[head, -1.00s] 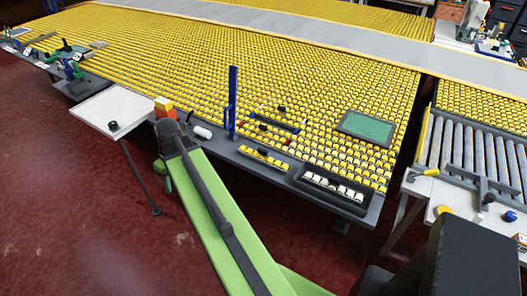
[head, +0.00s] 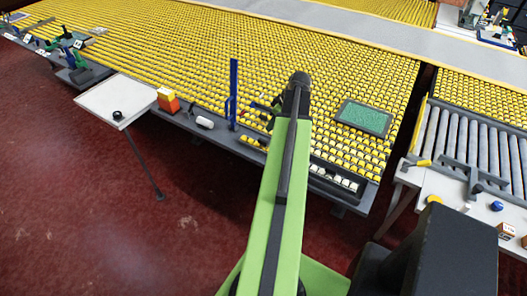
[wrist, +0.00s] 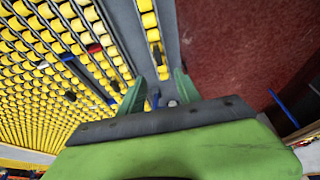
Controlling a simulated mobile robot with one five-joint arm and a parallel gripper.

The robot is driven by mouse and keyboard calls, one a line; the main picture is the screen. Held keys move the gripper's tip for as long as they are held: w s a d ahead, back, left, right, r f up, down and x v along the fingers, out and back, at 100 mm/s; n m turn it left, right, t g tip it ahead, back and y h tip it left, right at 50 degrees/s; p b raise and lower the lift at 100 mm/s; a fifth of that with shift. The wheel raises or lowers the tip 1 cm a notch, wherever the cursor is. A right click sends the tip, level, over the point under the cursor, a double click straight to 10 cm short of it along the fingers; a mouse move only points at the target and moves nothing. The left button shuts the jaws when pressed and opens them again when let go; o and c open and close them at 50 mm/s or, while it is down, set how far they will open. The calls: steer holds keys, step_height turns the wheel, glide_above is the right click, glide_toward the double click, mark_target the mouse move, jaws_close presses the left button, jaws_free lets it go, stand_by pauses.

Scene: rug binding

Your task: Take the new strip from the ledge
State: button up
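The new strip, a short dark bar with a row of yellow rollers, lies on the grey ledge (head: 220,134) at the table's front edge. In the head view only the strip's left end (head: 250,143) shows; my arm hides the rest. In the wrist view the strip (wrist: 152,35) runs lengthwise along the ledge (wrist: 171,35). My gripper (wrist: 160,78) is open, with its two green fingers apart and nothing seen held. The strip's near end appears between the fingertips in that view; how high the gripper is above it I cannot tell.
A blue upright post (head: 233,90), a white cylinder (head: 205,122) and an orange-yellow block (head: 168,100) stand left of the strip. A black tray with rollers (head: 335,178) is on the right. A green-topped panel (head: 362,117) lies on the yellow roller bed.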

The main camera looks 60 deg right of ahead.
steer(key=b, duration=0.8)
glide_toward(263, 140)
steer(key=x, duration=0.5)
steer(key=shift+a+f, duration=0.1)
steer(key=shift+a, duration=0.15)
steer(key=shift+w+p, duration=0.15)
steer(key=shift+p, duration=0.15)
steer(key=b+x, duration=0.4)
steer(key=shift+d+f, duration=0.2)
steer(key=shift+f, duration=0.1)
steer(key=shift+f+b, duration=0.35)
steer(key=shift+b, duration=0.25)
steer(key=shift+r, duration=0.2)
steer(key=shift+c, duration=0.4)
jaws_close()
